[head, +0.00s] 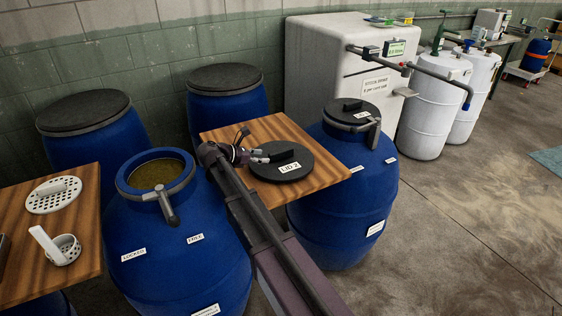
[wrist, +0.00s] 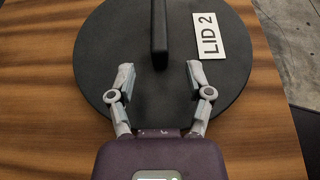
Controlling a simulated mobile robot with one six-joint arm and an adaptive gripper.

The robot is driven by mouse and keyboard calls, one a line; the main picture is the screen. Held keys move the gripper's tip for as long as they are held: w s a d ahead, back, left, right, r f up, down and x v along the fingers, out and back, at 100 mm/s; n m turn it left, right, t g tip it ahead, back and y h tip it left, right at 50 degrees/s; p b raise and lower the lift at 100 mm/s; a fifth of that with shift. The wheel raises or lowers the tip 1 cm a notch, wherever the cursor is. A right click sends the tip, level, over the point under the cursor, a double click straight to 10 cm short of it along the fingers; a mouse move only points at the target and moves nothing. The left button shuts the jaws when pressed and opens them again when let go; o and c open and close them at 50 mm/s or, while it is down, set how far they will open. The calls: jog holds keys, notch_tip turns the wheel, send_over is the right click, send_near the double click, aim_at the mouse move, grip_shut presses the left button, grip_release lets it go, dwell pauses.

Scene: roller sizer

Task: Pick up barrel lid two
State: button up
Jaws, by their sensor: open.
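Barrel lid two (head: 276,170) is a black round disc with a raised black handle bar and a white "LID 2" label. It lies flat on a wooden tabletop between two blue barrels. In the wrist view the lid (wrist: 115,60) fills the upper middle, with its handle bar (wrist: 160,35) running up and down the picture. My gripper (wrist: 160,78) is open over the lid's near part. Its fingers are spread on either side of the handle's near end. Nothing is between the fingertips except the handle end's line. In the head view my gripper (head: 262,156) is at the lid's left side.
An open blue barrel (head: 190,255) stands left of the lid's wooden table (head: 225,133). A closed blue barrel (head: 345,200) with a black lid stands right. Another wooden table (head: 85,235) holds a white strainer disc (head: 55,195) and scoop (head: 62,250). Floor at right is clear.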

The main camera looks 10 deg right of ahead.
aim_at(269, 157)
jog(key=shift+b+x, duration=0.9)
jog(key=shift+x, duration=1.55)
grip_shut()
